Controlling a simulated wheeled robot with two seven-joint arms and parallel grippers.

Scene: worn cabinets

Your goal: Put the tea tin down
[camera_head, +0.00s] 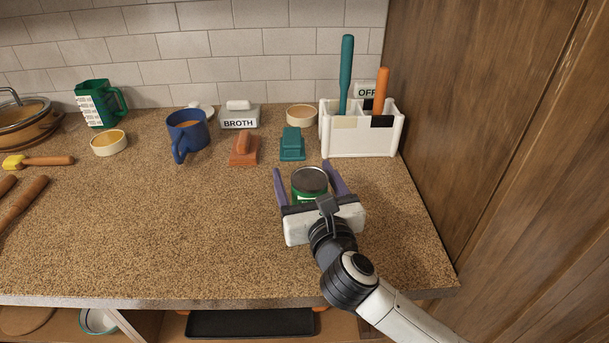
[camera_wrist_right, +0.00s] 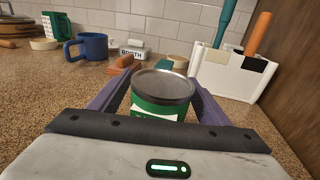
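The tea tin (camera_head: 309,181) is a green can with a dark grey lid and a pale label. It is upright over the right part of the counter, and its base is hidden by my right gripper. My right gripper (camera_head: 304,173) has its two purple fingers on either side of the tin, with a narrow gap showing at the left side; it looks open. In the right wrist view the tin (camera_wrist_right: 161,97) is between the fingers, with counter visible beside its left edge. My left gripper is out of view.
Behind the tin are a teal block (camera_head: 292,145), an orange-brown block (camera_head: 244,150) and a white holder (camera_head: 360,142) with upright handles. A blue mug (camera_head: 187,133) is farther left. A wooden cabinet side (camera_head: 500,130) bounds the right. The front middle counter (camera_head: 180,230) is clear.

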